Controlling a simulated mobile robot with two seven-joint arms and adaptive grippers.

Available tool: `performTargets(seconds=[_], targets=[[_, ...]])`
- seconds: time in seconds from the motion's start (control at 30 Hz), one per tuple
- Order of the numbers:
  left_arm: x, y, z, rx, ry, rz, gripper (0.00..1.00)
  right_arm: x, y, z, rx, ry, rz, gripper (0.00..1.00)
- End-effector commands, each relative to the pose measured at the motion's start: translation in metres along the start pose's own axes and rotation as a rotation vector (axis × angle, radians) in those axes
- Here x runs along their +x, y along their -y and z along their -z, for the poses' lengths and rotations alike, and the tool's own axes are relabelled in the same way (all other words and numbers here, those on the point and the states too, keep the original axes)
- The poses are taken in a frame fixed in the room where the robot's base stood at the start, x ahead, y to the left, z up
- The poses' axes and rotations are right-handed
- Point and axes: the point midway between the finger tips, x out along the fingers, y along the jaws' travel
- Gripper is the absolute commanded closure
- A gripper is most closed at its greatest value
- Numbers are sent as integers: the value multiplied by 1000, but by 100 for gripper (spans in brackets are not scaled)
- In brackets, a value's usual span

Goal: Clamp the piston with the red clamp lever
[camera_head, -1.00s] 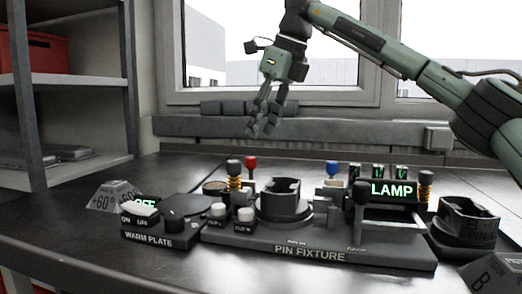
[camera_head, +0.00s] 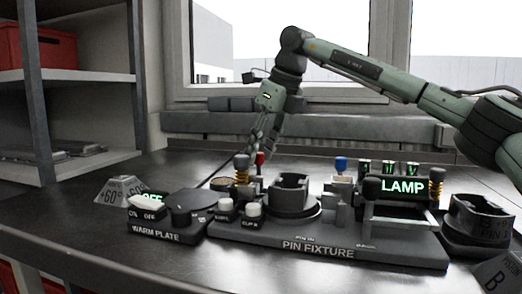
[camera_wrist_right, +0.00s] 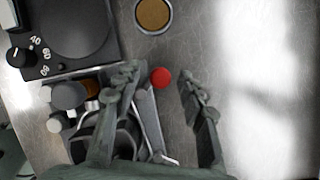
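The red clamp lever's round knob (camera_head: 260,157) stands at the back of the pin fixture (camera_head: 330,246), partly behind my fingers in the head view. My right gripper (camera_head: 255,150) reaches down to it from above. In the right wrist view the red knob (camera_wrist_right: 161,77) shows between the two spread fingers of my right gripper (camera_wrist_right: 160,80), with gaps on both sides. The grip is open and empty. The dark piston (camera_head: 290,190) sits upright in the round seat of the fixture. My left gripper is out of view.
A blue-topped lever (camera_head: 341,164) and a lit lamp panel (camera_head: 402,186) stand to the right on the fixture. The warm plate (camera_head: 158,234) is at the left. Another dark part (camera_head: 478,217) sits at the far right. The bench right of the fingers is bare in the wrist view.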

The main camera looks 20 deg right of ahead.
Motion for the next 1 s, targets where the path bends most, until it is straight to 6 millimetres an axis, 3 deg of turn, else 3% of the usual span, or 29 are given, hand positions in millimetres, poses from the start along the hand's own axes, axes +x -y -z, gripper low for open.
performTargets(seconds=[0.03,0.33,0.87,1.0], targets=[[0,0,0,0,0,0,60,0,0,0,0,0,0,64],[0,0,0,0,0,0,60,0,0,0,0,0,0,100],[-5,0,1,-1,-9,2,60,-1,4,3,116,-1,49,100],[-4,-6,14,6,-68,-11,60,-2,7,5,215,1,91,100]])
